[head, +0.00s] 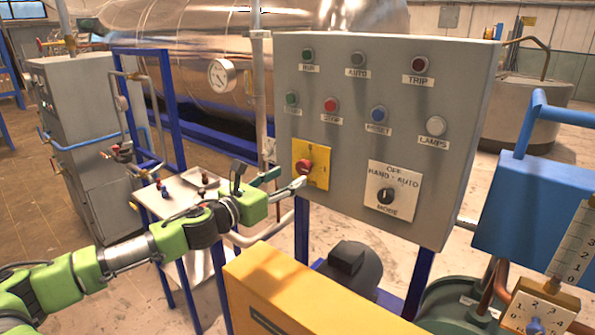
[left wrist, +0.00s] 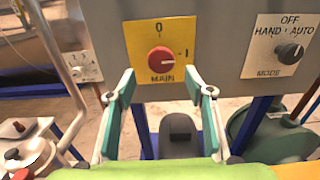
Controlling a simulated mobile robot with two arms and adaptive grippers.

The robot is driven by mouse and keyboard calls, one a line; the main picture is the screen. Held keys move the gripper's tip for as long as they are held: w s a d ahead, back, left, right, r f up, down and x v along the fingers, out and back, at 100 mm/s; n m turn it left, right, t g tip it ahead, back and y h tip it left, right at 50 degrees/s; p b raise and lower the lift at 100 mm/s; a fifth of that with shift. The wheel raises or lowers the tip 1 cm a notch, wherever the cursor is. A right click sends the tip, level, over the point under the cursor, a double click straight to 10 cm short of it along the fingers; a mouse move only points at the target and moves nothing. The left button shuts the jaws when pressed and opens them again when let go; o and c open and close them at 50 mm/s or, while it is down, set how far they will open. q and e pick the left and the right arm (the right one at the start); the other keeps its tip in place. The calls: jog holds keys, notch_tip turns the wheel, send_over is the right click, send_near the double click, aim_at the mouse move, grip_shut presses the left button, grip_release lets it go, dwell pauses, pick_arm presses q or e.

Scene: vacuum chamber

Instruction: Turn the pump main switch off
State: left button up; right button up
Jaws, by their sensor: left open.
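The pump main switch is a red rotary knob (head: 304,167) on a yellow plate (head: 318,177) at the lower left of the grey panel. In the left wrist view the knob (left wrist: 161,60) sits above the word MAIN, with 0 at the top and 1 at the right. The pale mark on the knob points right, toward the 1. My left gripper (head: 288,184) is close to the knob in the head view. In the left wrist view its fingers (left wrist: 161,92) are spread either side of the plate, open and empty. My right gripper is not in view.
The grey panel (head: 455,130) also carries several buttons and lamps. The black MODE knob (head: 386,196) is right of the main switch. A yellow box (head: 300,290) stands below the panel. A small table (head: 190,190) with knobs is behind my left arm.

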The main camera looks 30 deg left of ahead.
aim_at(301, 170)
pick_arm(q)
jog(key=shift+w+d+r+p, duration=0.15)
jog(key=shift+w+p, duration=0.3)
jog(key=shift+w, duration=0.25)
jog(key=shift+w+a+r+p, duration=0.15)
jog(key=shift+w+p, duration=0.25)
jog(key=shift+w, duration=0.3)
jog(key=shift+w+d+f+p, duration=0.15)
jog(key=shift+w+p, duration=0.1)
jog(key=shift+w, duration=0.25)
jog(key=shift+w+d+f+p, duration=0.1)
jog(key=shift+w+p, duration=0.1)
jog(key=shift+w, duration=0.3)
jog(key=c, duration=1.1)
